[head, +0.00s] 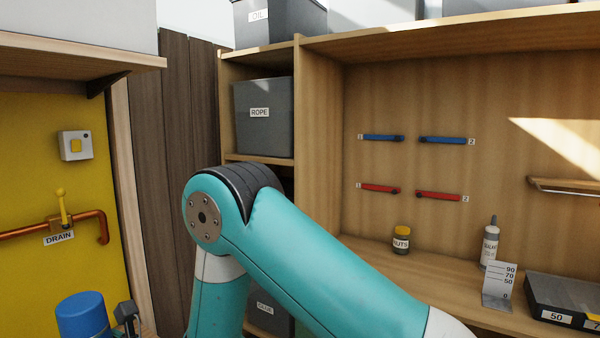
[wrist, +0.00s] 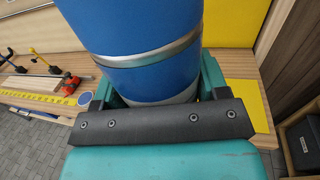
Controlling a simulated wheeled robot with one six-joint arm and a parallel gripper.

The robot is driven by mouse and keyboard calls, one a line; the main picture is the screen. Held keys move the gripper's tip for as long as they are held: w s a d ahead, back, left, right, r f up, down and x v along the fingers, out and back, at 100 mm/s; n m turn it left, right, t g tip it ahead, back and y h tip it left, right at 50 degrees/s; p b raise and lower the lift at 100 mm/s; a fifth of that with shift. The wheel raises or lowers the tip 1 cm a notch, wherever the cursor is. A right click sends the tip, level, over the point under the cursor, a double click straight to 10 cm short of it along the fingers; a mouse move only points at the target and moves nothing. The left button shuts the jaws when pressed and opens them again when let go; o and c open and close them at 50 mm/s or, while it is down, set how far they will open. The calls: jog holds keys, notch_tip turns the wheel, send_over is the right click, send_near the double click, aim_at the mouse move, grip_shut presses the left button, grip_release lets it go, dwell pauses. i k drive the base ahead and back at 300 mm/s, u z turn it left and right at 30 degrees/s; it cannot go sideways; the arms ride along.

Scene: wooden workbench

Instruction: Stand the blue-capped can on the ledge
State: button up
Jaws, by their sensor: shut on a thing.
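The blue-capped can (wrist: 135,28) fills the top middle of the wrist view, blue with a silver band. My gripper (wrist: 158,88) is shut on it, with a teal finger on each side. In the head view the can's blue top (head: 82,314) shows at the bottom left, in front of the yellow panel, and its lower part is cut off by the frame. A narrow wooden ledge (head: 565,187) sticks out from the back panel at the far right of the head view, well apart from the can. Its right end is out of frame.
On the workbench stand a nuts jar (head: 401,240), a sealant bottle (head: 489,244), a marked height gauge (head: 499,286) and a dark tray (head: 565,302). Blue and red handles hang on the back panel. A copper drain pipe (head: 28,231) runs at the left. My arm hides the middle.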

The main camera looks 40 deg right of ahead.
aim_at(557, 179)
jog(key=u, duration=0.05)
jog(key=i, duration=0.85)
jog(key=z, duration=1.3)
